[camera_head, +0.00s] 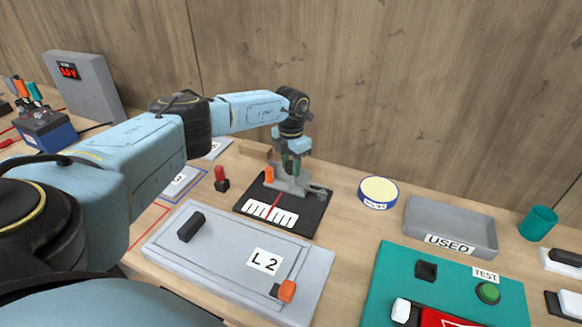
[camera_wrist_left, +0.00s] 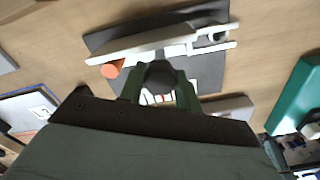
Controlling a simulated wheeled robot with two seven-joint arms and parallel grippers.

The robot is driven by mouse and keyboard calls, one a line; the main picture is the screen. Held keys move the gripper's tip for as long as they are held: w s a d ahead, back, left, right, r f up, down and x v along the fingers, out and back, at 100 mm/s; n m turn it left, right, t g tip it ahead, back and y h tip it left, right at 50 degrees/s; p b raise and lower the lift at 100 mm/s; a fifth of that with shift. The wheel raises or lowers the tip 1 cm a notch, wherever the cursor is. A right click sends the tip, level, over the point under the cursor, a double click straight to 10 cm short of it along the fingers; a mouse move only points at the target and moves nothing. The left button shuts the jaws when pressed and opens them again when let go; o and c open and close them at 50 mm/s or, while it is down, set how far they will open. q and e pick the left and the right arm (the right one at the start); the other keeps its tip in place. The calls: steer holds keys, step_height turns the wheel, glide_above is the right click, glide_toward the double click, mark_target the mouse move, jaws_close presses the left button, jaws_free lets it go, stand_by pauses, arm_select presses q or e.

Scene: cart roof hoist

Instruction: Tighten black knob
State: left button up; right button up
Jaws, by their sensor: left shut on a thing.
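The black knob (camera_wrist_left: 158,74) sits between the two green fingers of my left gripper (camera_wrist_left: 160,92) in the left wrist view. The gripper is shut on it. In the head view my left gripper (camera_head: 292,164) reaches down from above onto the grey fixture (camera_head: 291,183), and the knob is hidden there by the fingers. The fixture stands on a black base (camera_head: 310,215) with a white scale (camera_head: 270,210) and a red pointer. An orange piece (camera_head: 269,174) is beside the fixture. My right gripper is not in view.
A grey panel marked L2 (camera_head: 228,257) lies in front of the base. A red-topped black piece (camera_head: 221,178) stands to the left. A wooden wall rises behind.

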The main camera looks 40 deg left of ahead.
arm_select(q)
steer(key=m, duration=0.1)
steer(key=m+b, duration=0.1)
steer(key=m, duration=0.3)
steer(key=shift+w+a+r+b, duration=0.15)
steer(key=shift+r+b, duration=0.1)
steer(key=shift+b, duration=0.15)
steer(key=shift+m, duration=0.4)
steer(key=o, duration=0.8)
steer(key=shift+o, duration=0.9)
steer(key=shift+f, duration=0.1)
step_height(320, 180, up, 13)
steer(key=shift+r, duration=0.2)
